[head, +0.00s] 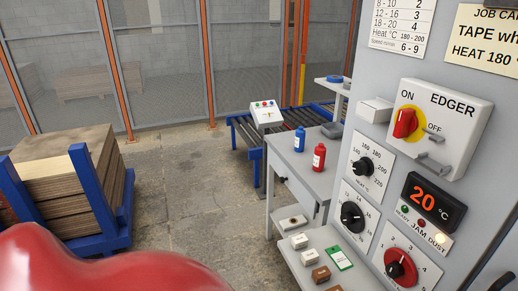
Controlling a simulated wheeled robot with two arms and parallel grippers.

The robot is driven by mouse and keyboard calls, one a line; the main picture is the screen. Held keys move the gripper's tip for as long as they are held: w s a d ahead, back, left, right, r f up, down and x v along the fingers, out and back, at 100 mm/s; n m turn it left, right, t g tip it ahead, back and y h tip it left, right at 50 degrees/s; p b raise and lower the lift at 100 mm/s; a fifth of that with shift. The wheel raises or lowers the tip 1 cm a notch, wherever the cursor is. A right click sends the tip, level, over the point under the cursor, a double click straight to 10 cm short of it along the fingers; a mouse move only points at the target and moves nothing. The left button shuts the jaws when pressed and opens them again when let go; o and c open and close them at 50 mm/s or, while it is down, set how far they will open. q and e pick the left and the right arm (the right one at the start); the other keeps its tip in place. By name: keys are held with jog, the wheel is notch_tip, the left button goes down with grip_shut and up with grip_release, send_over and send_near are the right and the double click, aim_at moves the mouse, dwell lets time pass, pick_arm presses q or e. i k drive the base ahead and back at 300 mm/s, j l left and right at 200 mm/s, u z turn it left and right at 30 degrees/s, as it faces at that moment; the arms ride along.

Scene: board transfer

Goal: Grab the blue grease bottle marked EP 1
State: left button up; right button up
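A blue bottle (299,139) stands upright on a grey side table (288,160), left of a red bottle (319,157). Each bottle has a pale label, but the print is too small to read, so I cannot confirm the EP 1 mark. The two bottles are close together but apart. Neither of my grippers shows in the head view. A large red rounded shape fills the lower left corner; I cannot tell what it is.
The edger cabinet (386,135) with dials fills the right side. A lower shelf (295,263) holds small boxes and a green-edged card (338,258). A blue rack of boards (125,215) stands at left. A roller conveyor (243,134) lies behind. Bare floor lies between.

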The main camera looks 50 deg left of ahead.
aim_at(300, 134)
jog(key=j+u, duration=0.1)
jog(key=u, duration=0.85)
jog(key=i+j+u, duration=0.1)
jog(key=u, duration=0.8)
jog(key=i+u, duration=0.1)
jog(key=u, duration=0.35)
jog(key=i+u, duration=0.2)
jog(key=i, duration=0.5)
jog(key=i+u, duration=0.15)
jog(key=i, duration=0.55)
jog(key=i+l+u, duration=0.2)
jog(key=i, duration=0.5)
jog(key=i+j+z, duration=0.15)
jog(key=i+z, duration=0.2)
jog(key=i+j+z, duration=0.2)
jog(key=z, duration=0.15)
jog(key=i+j+z, duration=0.3)
jog(key=z, duration=2.4)
jog(key=j+u, duration=0.35)
jog(key=u, duration=0.2)
